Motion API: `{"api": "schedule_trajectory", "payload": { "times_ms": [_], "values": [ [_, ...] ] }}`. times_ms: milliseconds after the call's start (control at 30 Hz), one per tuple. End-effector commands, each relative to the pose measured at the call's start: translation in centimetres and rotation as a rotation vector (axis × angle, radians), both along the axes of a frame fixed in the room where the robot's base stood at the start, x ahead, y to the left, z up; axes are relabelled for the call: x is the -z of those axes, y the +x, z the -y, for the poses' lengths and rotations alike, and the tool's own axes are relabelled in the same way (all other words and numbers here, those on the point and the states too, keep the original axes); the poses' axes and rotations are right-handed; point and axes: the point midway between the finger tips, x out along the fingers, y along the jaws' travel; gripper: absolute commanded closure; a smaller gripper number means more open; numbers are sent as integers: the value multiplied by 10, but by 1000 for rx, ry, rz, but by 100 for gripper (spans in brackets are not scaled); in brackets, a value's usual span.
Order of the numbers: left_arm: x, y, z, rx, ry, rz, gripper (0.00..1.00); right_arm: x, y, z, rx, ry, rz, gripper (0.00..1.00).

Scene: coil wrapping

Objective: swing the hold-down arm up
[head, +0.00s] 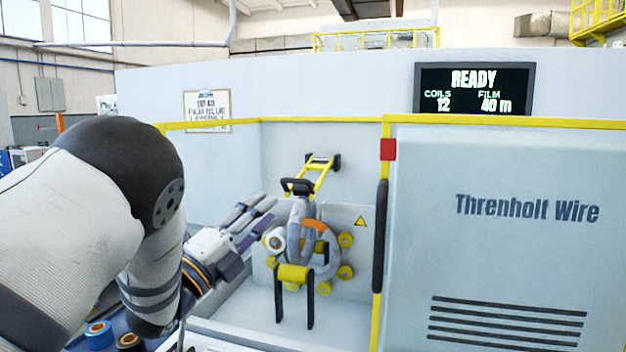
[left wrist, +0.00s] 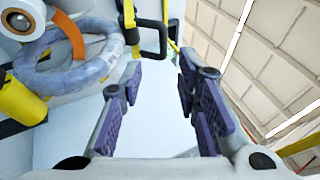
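The hold-down arm (head: 322,178) is a yellow two-bar frame hinged on black mounts at the back wall of the machine bay. Its black handle (head: 298,186) hangs above the coil. In the left wrist view the black handle (left wrist: 155,54) lies just beyond my fingertips, toward the left finger. My left gripper (head: 262,212) is open and empty, to the left of the handle and coil; its purple-padded fingers (left wrist: 158,85) are wide apart. I cannot tell whether a finger touches the handle. My right gripper is not in view.
A grey coil with an orange band (head: 314,225) sits among several yellow rollers. A yellow roller on black legs (head: 293,274) stands in front. A white film roll (head: 275,240) is at the left. The sliding door (head: 480,230) with its black handle bounds the bay on the right.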

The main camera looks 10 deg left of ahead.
Motion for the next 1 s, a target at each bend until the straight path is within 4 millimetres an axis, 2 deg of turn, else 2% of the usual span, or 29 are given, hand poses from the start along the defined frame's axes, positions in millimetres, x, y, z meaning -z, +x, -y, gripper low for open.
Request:
{"api": "schedule_trajectory", "payload": {
  "times_ms": [300,433,600,833,967,1000],
  "values": [
    [-26,65,28,2,-2,-2,70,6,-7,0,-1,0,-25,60],
    [-34,85,37,1,-2,-4,70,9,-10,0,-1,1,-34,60],
    [-41,97,42,-1,-3,-4,70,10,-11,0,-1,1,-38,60],
    [-43,97,42,-1,-3,-3,70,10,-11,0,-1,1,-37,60],
    [-43,97,42,-1,-4,-3,100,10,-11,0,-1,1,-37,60],
    [-42,97,42,-1,-4,-3,100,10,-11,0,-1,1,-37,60]
  ]
}}
